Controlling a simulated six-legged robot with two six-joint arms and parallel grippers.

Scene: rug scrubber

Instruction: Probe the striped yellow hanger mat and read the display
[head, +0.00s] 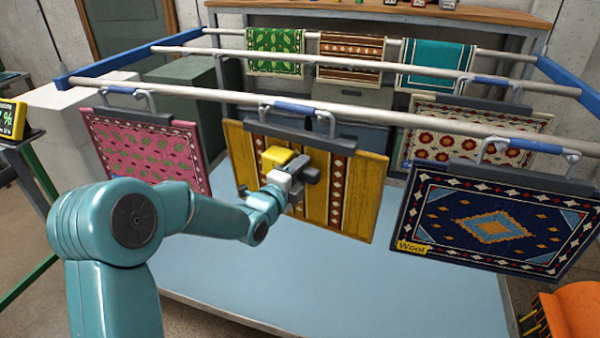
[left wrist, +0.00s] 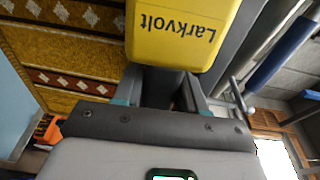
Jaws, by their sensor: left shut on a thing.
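The striped yellow mat (head: 360,200) hangs from a clamp hanger on the front rail, between a pink mat and a navy mat. It also shows in the left wrist view (left wrist: 45,50). My left gripper (head: 290,178) is in front of it, shut on a yellow meter (head: 276,157). In the left wrist view the meter (left wrist: 165,30) reads "Larkvolt" upside down, between my fingers (left wrist: 172,92). I cannot tell whether the meter touches the mat. A display (head: 12,119) at the left edge is cut off; a "%" sign shows, but its full reading does not. My right gripper is not in view.
A pink mat (head: 140,150) hangs left and a navy mat (head: 495,228) tagged "Wool" hangs right. More mats hang on the rear rails. A pale blue tray (head: 380,290) lies below. An orange object (head: 575,315) stands at the lower right.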

